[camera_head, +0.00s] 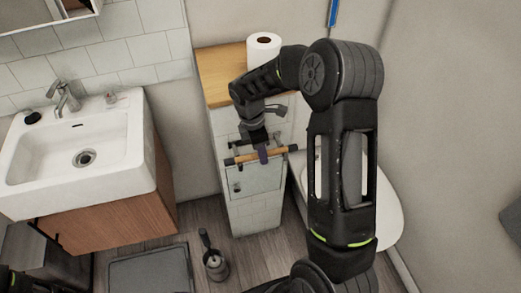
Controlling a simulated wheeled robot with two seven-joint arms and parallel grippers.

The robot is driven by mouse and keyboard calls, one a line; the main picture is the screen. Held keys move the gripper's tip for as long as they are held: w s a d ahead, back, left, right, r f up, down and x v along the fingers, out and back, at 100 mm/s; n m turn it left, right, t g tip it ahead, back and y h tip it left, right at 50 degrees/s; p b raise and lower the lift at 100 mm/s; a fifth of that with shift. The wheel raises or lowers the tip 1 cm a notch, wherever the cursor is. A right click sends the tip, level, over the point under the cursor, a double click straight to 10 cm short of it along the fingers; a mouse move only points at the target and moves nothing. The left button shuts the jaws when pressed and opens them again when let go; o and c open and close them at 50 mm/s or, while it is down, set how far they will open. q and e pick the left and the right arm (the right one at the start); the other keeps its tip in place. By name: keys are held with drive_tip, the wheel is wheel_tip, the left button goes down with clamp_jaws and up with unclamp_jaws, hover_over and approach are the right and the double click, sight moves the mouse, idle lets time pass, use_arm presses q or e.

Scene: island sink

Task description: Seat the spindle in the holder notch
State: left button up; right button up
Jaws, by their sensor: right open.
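The spindle (275,153) is a light wooden rod with dark ends. It lies nearly level, slightly tilted up to the right, across the front of the narrow tiled cabinet. The holder is a dark bracket at the cabinet front, largely hidden behind my right gripper and the spindle; its notch is too small to make out. My right gripper (263,154) reaches down from above, its fingertips at the middle of the spindle. It is open; I cannot tell whether the fingers touch the rod. I cannot tell whether the rod's ends rest in the holder. My left gripper does not show.
A toilet paper roll (264,46) stands on the wooden cabinet top (217,73). The toilet (389,212) is right of the cabinet, partly behind my right arm. A white sink (85,130) is at left. A toilet brush (215,264) and grey mat (150,273) are on the floor.

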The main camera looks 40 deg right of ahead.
sight(255, 154)
wheel_tip(255, 154, up, 12)
drive_tip(key=a, duration=0.1)
drive_tip(key=shift+w+a+b, duration=0.3)
drive_tip(key=shift+w+a, duration=0.05)
idle(0.8)
